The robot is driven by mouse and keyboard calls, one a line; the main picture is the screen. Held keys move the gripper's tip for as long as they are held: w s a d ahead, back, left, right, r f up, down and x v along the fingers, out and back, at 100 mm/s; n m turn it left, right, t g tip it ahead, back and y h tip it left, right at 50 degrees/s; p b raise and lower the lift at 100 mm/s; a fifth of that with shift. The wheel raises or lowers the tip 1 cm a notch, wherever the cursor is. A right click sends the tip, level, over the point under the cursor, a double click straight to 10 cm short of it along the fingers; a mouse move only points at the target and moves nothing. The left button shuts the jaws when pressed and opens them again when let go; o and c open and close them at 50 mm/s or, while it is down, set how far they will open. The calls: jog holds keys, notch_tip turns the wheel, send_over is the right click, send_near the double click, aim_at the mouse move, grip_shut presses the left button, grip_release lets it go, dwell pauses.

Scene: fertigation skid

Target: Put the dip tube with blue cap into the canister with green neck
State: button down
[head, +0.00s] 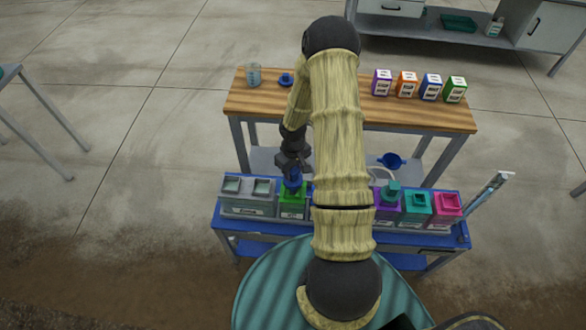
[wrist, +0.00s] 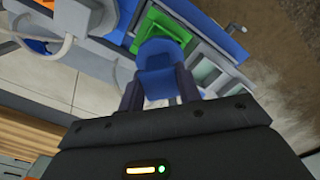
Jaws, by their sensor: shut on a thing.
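My gripper (head: 292,163) is shut on the blue cap of the dip tube (head: 293,178). The blue cap (wrist: 160,65) also shows between my fingers in the wrist view. The canister with green neck (head: 292,204) stands on the blue bench, directly below the cap. In the wrist view its green top (wrist: 172,37) shows just beyond the cap. The tube below the cap is hidden, so I cannot tell whether it is inside the neck or whether the cap touches it.
A grey double-lidded container (head: 248,198) stands left of the green canister. Purple (head: 387,208), teal (head: 415,208) and pink (head: 446,206) canisters stand to the right, partly behind my arm. A wooden table (head: 260,100) behind holds several small boxes and a beaker (head: 253,75).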

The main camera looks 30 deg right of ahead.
jog(key=shift+f+b, duration=1.45)
jog(key=shift+f, duration=0.65)
jog(key=c, duration=0.9)
grip_release()
notch_tip(320, 180, up, 17)
jog(key=shift+r, duration=0.2)
